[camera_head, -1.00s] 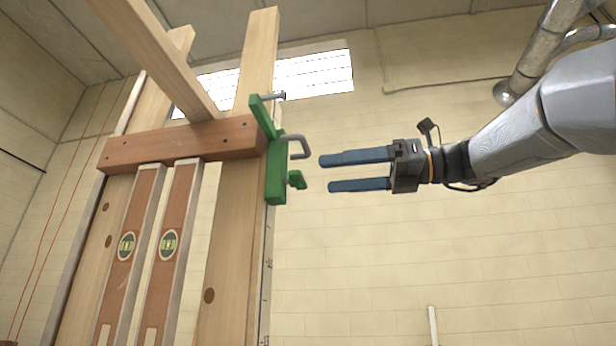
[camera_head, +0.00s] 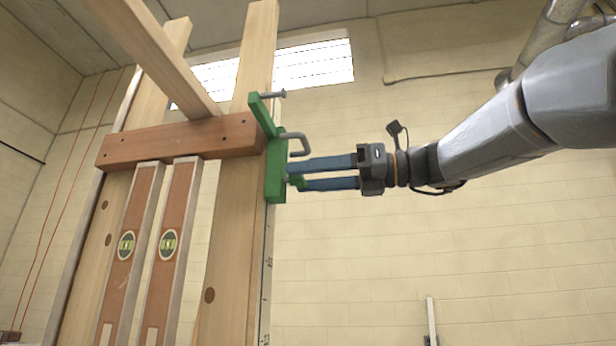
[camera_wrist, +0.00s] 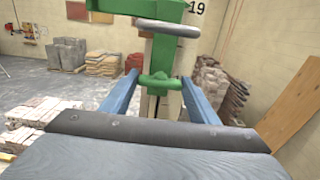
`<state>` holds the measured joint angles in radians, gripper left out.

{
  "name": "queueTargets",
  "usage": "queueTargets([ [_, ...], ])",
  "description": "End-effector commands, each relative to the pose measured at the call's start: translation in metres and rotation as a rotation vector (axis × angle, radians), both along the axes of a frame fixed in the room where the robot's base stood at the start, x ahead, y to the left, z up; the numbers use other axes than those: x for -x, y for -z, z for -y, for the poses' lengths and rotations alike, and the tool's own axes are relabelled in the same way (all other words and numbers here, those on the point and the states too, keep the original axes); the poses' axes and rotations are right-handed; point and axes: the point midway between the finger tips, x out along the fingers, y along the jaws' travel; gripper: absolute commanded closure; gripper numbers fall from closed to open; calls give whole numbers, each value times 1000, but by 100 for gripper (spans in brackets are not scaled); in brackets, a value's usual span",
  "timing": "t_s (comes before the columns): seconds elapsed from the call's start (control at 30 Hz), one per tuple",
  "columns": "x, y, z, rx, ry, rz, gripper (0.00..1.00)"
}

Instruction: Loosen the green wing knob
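The green wing knob (camera_head: 297,182) sits low on the green bracket (camera_head: 276,170), which is fixed to the side of the wooden upright. In the wrist view the wing knob (camera_wrist: 160,82) lies between the two blue fingers, below the grey handle (camera_wrist: 168,28). My gripper (camera_head: 296,176) is open, its fingers level and pointing left at the knob.
The grey bent handle (camera_head: 298,143) sticks out just above my fingers. A wooden crossbar (camera_head: 180,143) joins the uprights, with two spirit levels (camera_head: 168,244) below it.

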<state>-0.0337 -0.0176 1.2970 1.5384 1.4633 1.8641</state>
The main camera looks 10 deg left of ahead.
Motion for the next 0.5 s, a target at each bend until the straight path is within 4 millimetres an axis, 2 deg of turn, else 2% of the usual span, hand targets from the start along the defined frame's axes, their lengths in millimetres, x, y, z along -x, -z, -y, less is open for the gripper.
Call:
queueTargets([
  [0.27,0,0,0,1,0,18,68],
  [0.5,0,1,0,9,0,119,68],
])
